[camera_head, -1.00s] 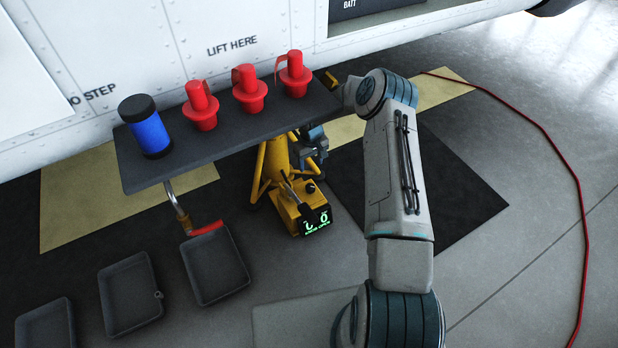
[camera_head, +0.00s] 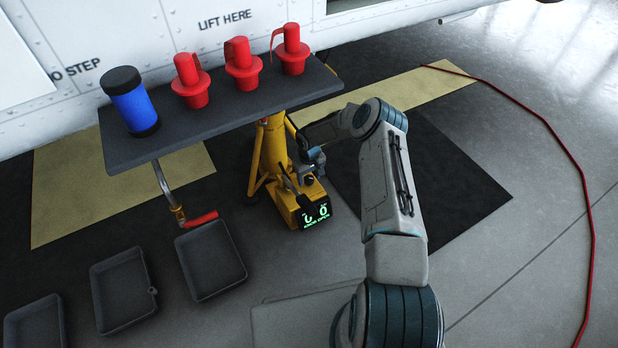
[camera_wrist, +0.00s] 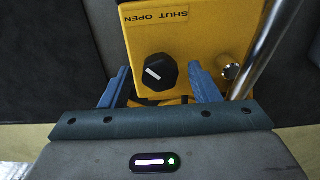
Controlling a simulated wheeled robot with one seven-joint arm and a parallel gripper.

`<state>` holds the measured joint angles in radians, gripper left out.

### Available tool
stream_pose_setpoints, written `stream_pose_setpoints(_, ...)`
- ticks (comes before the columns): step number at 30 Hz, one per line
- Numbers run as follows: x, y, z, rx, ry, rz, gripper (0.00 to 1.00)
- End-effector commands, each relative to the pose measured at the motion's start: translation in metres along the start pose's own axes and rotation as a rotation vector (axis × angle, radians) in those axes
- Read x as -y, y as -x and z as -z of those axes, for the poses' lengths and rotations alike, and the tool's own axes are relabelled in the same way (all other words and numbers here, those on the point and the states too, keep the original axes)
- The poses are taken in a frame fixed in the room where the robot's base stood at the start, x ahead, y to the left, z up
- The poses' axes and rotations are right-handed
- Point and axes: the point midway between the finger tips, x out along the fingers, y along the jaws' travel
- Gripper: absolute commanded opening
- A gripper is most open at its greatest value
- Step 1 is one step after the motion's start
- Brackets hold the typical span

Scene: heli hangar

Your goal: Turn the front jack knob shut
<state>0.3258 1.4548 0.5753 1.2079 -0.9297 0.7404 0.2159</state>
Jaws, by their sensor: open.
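The front jack (camera_head: 273,150) is yellow and stands on the floor under the shelf, with a lit green display (camera_head: 316,214) on its base. In the wrist view its black knob (camera_wrist: 158,72) has a white pointer line that slants toward the upper left and lower right. A label (camera_wrist: 157,17) reading "SHUT OPEN" lies above the knob on the yellow housing (camera_wrist: 190,45). My gripper (camera_wrist: 158,85) is open, with one blue finger on each side of the knob and gaps between. In the head view my gripper (camera_head: 312,165) is beside the jack, partly hidden by my arm.
A dark shelf (camera_head: 215,121) above holds a blue cylinder (camera_head: 135,105) and red plugs (camera_head: 243,70). A metal rod (camera_wrist: 264,45) rises right of the knob. Grey trays (camera_head: 210,262) lie on the floor at left. A red hose (camera_head: 575,160) runs at right.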

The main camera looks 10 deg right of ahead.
Motion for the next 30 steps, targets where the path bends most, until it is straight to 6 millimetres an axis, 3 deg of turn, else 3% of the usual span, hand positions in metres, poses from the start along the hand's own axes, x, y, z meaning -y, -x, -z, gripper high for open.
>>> stream_pose_setpoints(5,0.0,0.0003,0.0,0.0,0.0,0.0,0.53)
stream_pose_setpoints(9,0.0001,0.0004,-0.0001,0.0,0.0,0.0,0.14)
stream_pose_setpoints(10,0.0001,0.0003,-0.0001,0.0,0.0,0.0,0.11)
stream_pose_setpoints(20,0.0004,0.0003,0.0001,0.0,-0.031,-0.001,0.11)
stream_pose_setpoints(30,0.0005,0.0002,0.0009,-0.001,-0.241,-0.002,0.11)
